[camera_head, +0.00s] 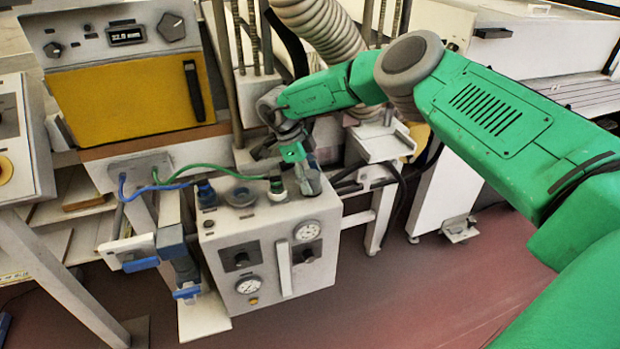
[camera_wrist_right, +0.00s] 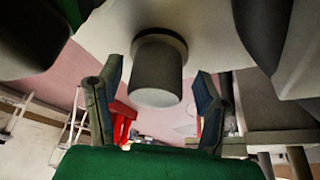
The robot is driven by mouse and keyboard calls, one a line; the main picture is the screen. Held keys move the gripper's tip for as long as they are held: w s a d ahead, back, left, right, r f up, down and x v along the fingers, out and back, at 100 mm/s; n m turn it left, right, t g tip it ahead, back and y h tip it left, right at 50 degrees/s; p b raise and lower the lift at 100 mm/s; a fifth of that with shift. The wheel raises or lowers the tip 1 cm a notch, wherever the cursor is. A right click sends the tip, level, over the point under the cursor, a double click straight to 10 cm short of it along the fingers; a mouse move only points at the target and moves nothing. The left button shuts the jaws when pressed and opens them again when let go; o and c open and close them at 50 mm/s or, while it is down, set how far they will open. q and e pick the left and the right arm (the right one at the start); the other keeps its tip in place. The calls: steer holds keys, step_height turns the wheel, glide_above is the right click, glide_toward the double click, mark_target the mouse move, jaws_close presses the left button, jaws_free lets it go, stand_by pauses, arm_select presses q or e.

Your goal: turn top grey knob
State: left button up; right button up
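A grey cylindrical knob (camera_wrist_right: 157,72) stands out from a white surface in the right wrist view. My right gripper (camera_wrist_right: 160,85) is open, with one finger on each side of the knob and a visible gap on both sides. In the head view my green right arm reaches in from the right, and its gripper (camera_head: 305,178) is over the back right of the top of a white box (camera_head: 225,235). The knob is hard to make out there, mostly hidden by the gripper. My left gripper is in neither view.
The box front has gauges (camera_head: 307,231), black knobs (camera_head: 241,259) and a white handle (camera_head: 284,268). Blue and green hoses (camera_head: 225,170) run to fittings on its top. A yellow-fronted oven (camera_head: 130,100) stands behind left, and a ribbed hose (camera_head: 325,30) hangs behind.

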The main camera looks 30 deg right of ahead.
mark_target(310, 172)
steer(key=shift+r, duration=0.1)
steer(key=shift+r, duration=0.2)
step_height(310, 172, up, 9)
steer(key=shift+w+r, duration=0.1)
steer(key=shift+r, duration=0.05)
stand_by(0.3)
